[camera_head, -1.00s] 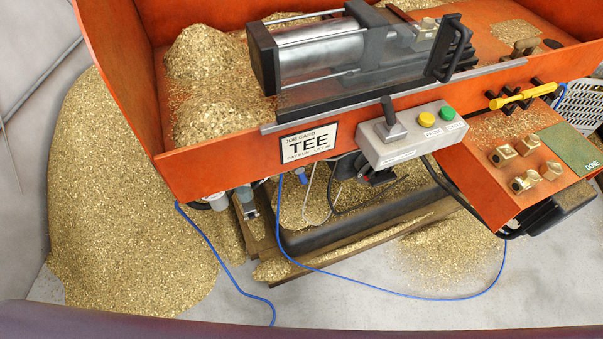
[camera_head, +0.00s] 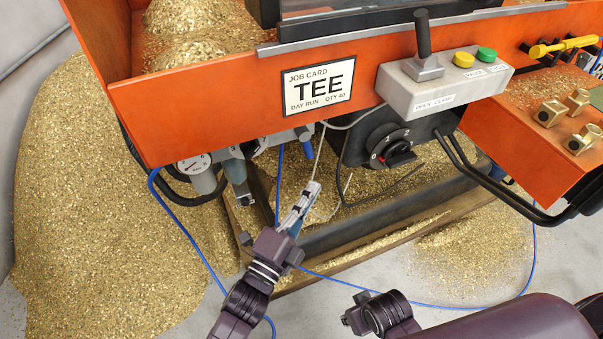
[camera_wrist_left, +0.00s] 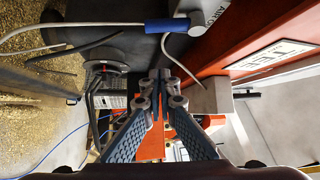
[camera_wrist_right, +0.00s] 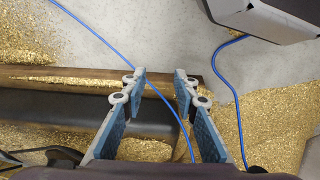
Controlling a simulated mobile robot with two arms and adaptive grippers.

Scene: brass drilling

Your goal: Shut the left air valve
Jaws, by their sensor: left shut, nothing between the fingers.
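A blue-sleeved lever (camera_head: 307,145) hangs under the orange machine's front, below the job card. In the left wrist view the blue sleeve (camera_wrist_left: 167,26) sits beside a grey labelled body (camera_wrist_left: 207,14), whose text is partly cut off. I take this as the air valve, but cannot confirm that it is the left one. My left gripper (camera_head: 314,188) is shut and empty, below the blue lever and apart from it; its closed fingertips (camera_wrist_left: 158,76) show in the left wrist view. My right gripper (camera_wrist_right: 160,77) is open and empty above the floor; its fingers are hidden in the head view.
A pressure gauge (camera_head: 194,163) and a blue hose (camera_head: 183,225) are left of the lever. A thin pale cable hangs close to my left fingers. The control box (camera_head: 445,85) and a black rotary switch (camera_head: 395,150) are to the right. Brass chips (camera_head: 85,210) cover the floor at left.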

